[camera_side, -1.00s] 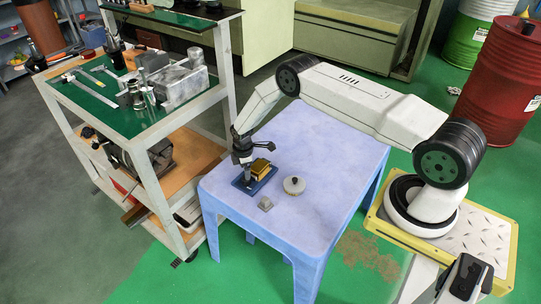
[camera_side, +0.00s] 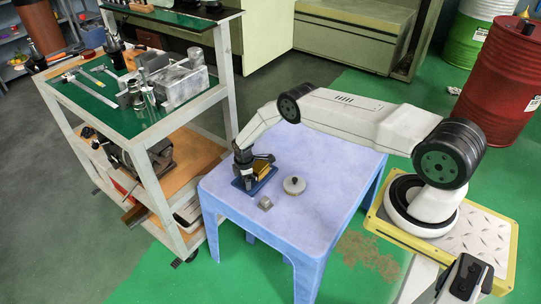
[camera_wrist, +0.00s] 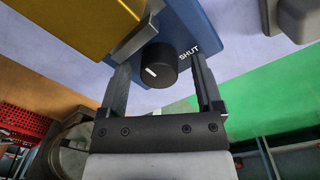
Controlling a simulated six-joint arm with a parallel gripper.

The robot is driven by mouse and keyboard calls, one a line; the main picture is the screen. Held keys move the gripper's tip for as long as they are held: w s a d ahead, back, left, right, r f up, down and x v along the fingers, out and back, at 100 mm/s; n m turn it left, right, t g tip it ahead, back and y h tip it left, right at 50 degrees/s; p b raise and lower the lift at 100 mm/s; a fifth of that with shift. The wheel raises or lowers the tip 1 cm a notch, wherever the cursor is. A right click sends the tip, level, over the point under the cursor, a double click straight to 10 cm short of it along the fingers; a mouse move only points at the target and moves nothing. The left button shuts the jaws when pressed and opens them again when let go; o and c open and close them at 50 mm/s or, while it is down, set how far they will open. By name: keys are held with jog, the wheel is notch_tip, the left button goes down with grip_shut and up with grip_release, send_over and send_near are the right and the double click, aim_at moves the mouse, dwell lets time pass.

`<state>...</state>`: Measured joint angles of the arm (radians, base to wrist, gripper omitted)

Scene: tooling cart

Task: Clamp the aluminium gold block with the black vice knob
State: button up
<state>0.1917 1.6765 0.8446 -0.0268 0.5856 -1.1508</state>
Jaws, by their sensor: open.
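The blue vice base (camera_side: 240,186) sits on the table's left part; it also shows in the wrist view (camera_wrist: 205,35). The gold block (camera_side: 262,168) lies on the vice, and in the wrist view the block (camera_wrist: 60,25) is at upper left, beside a grey jaw (camera_wrist: 138,38). The black knob (camera_wrist: 158,65) has a white mark at its lower left. The word SHUT is printed to its right. My gripper (camera_wrist: 163,95) is open, with one finger on each side of the knob and visible gaps. In the side view my gripper (camera_side: 243,172) hides the knob.
A small grey block (camera_side: 265,203) and a round pale disc (camera_side: 294,185) with a dark top stand near the vice on the lilac table (camera_side: 320,210). A tooling cart (camera_side: 120,115) stands to the left. The table's right part is clear.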

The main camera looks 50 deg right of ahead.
grip_shut()
jog(key=shift+m, duration=1.5)
